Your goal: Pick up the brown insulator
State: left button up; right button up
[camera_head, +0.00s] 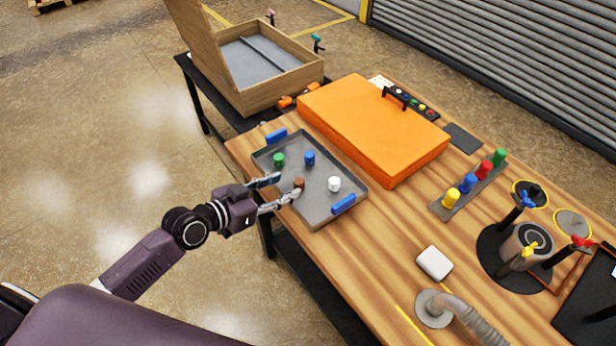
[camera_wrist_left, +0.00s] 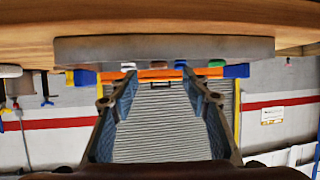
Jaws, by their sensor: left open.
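The brown insulator (camera_head: 299,183) is a small cylinder standing near the front left edge of a grey tray (camera_head: 327,214). My left gripper (camera_head: 286,186) is open and empty at that edge, its fingertips pointing at the insulator. One fingertip looks very close to the insulator; I cannot tell if they touch. In the left wrist view, which looks upside down, the open fingers (camera_wrist_left: 160,80) point at the tray's side wall (camera_wrist_left: 165,48). This wall hides most of the insulator; only a small brown part (camera_wrist_left: 152,65) shows between the fingertips. My right gripper is not in view.
The tray also holds green (camera_head: 279,160), blue (camera_head: 309,158) and white (camera_head: 334,184) insulators and has blue handles (camera_head: 343,205). An orange case (camera_head: 375,130) lies behind it. A rack (camera_head: 470,186) of coloured insulators stands to the right. The wooden table (camera_head: 350,260) is clear in front.

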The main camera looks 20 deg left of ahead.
aim_at(296, 183)
pick_arm(q)
jog(key=shift+x, duration=1.2)
jog(key=p+x, duration=0.1)
jog(key=x, duration=0.2)
jog(key=shift+w+d+f, duration=0.1)
jog(key=shift+d+f, duration=0.05)
jog(key=shift+f, duration=0.1)
jog(key=shift+w+d+f, duration=0.15)
jog(key=shift+w+d, duration=0.05)
jog(key=shift+w, duration=0.1)
jog(key=shift+w+f, duration=0.1)
jog(key=shift+c, duration=0.5)
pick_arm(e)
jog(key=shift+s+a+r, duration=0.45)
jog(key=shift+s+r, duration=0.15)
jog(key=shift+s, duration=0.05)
pick_arm(q)
grip_shut()
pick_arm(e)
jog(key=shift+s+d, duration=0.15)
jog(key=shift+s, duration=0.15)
